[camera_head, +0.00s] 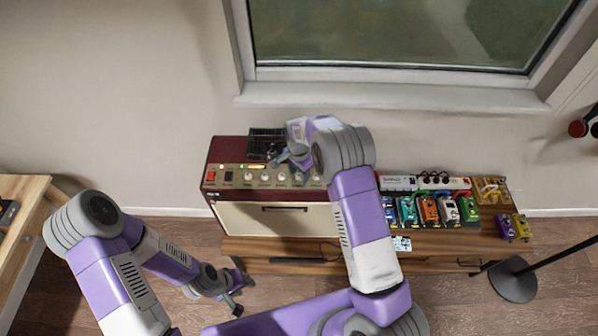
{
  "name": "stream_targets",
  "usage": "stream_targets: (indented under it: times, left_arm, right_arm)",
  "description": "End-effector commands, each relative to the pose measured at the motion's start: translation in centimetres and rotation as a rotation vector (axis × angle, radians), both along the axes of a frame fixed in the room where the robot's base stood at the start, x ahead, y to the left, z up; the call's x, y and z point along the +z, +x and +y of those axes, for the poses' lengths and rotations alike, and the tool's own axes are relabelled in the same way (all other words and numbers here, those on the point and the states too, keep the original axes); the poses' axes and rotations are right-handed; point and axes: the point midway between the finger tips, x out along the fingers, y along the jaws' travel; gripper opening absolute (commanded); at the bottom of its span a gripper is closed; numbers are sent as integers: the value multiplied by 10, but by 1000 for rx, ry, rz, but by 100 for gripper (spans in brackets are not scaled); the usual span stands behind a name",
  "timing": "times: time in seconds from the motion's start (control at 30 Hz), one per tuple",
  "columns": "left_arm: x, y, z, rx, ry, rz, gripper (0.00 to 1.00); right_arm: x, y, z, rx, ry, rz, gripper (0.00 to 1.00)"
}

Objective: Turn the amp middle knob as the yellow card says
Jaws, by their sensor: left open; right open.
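The amp (225,150) is a dark red box with a gold control panel and a cream front, standing on a low wooden bench against the wall. A row of small light knobs (265,178) runs along the panel. My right gripper (287,163) is open over the panel, near the middle and right knobs; the arm and gripper partly hide them. I cannot tell whether it touches a knob, or which way the knobs point. My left gripper (238,293) is open and empty, low over the floor in front of the bench. I cannot make out a yellow card for sure.
Several coloured pedals (428,211) stand on the bench right of the amp, with power strips behind them. A small white card (401,243) lies by the bench's front edge. A black stand base (512,280) is on the floor at right. A wooden table (20,222) is at left.

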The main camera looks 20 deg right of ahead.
Motion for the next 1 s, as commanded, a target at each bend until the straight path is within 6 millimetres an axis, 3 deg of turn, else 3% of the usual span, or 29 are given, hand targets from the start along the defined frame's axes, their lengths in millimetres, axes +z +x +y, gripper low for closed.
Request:
stream_targets:
  times: [0.03,0.33,0.67,1.0]
  left_arm:
    - [0,0,0,0,0,0,43]
    - [0,0,0,0,0,-1,43]
    - [-3,0,0,0,0,-1,43]
    - [-19,0,0,0,0,-1,43]
  right_arm:
    - [0,0,0,0,0,0,46]
    - [0,0,0,0,0,0,0]
    - [1,0,0,29,0,-1,0]
    - [0,1,0,235,1,-4,0]
